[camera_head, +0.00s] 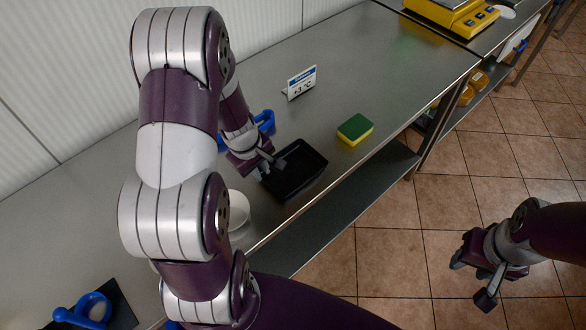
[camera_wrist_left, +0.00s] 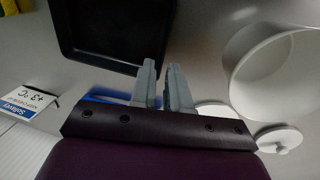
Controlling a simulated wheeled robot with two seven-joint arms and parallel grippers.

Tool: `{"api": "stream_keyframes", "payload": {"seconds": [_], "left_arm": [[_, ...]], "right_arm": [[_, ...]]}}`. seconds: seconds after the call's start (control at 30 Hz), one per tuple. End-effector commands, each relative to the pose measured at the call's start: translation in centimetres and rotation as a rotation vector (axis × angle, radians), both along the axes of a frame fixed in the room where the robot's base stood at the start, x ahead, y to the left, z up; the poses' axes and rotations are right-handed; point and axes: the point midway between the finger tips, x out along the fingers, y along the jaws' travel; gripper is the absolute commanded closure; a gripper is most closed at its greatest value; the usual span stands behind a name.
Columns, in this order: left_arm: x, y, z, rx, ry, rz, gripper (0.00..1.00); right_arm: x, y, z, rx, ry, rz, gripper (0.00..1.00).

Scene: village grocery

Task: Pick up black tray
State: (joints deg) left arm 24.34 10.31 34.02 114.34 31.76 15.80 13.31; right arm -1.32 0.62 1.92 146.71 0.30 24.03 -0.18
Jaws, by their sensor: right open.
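The black tray (camera_head: 300,178) lies flat on the steel counter, near its front edge. My left gripper (camera_head: 266,166) is at the tray's left end, pointing towards it. In the left wrist view, the tray (camera_wrist_left: 108,62) fills the upper left. The fingertips (camera_wrist_left: 161,66) show at its lower right corner with a narrow gap between them. I cannot tell whether they touch or pinch the rim. My right gripper (camera_head: 482,270) is open and empty, away from the counter above the tiled floor.
A yellow-green sponge (camera_head: 354,129) lies right of the tray. A small price sign (camera_head: 301,82) stands behind it. A white bowl (camera_head: 238,210) is left of the tray, partly hidden by my arm. A blue-handled item (camera_head: 265,121) lies behind my left gripper. A yellow scale (camera_head: 455,14) stands farther back.

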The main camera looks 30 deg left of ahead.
Motion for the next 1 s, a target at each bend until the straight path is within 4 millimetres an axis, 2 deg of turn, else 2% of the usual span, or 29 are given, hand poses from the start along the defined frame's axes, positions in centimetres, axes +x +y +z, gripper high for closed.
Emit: {"api": "stream_keyframes", "payload": {"seconds": [0.33, 0.57, 0.6, 0.63, 0.67, 1.0], "left_arm": [[0.9, -0.6, -5.4, 0.001, 0.001, -0.004, 0.84], [1.0, -0.6, -5.6, 0.001, 0.0, -0.006, 0.84], [1.0, -0.6, -5.6, 0.001, 0.0, -0.006, 0.87], [1.0, -0.6, -5.6, 0.001, 0.0, -0.006, 0.97], [1.0, -0.6, -5.6, 0.001, 0.0, -0.006, 1.0], [1.0, -0.6, -5.5, 0.001, 0.0, -0.006, 1.0]], "right_arm": [[0.0, 0.0, -1.5, 0.0, 0.0, 0.0, 0.57], [0.0, 0.0, -1.4, 0.0, -0.001, 0.0, 0.57], [0.0, 0.0, -1.4, 0.0, -0.001, 0.0, 0.57], [0.0, 0.0, -1.4, 0.0, -0.001, 0.0, 0.57], [0.0, 0.0, -1.4, 0.0, -0.001, 0.0, 0.57], [0.0, 0.0, -1.4, 0.0, -0.001, 0.0, 0.57]]}}
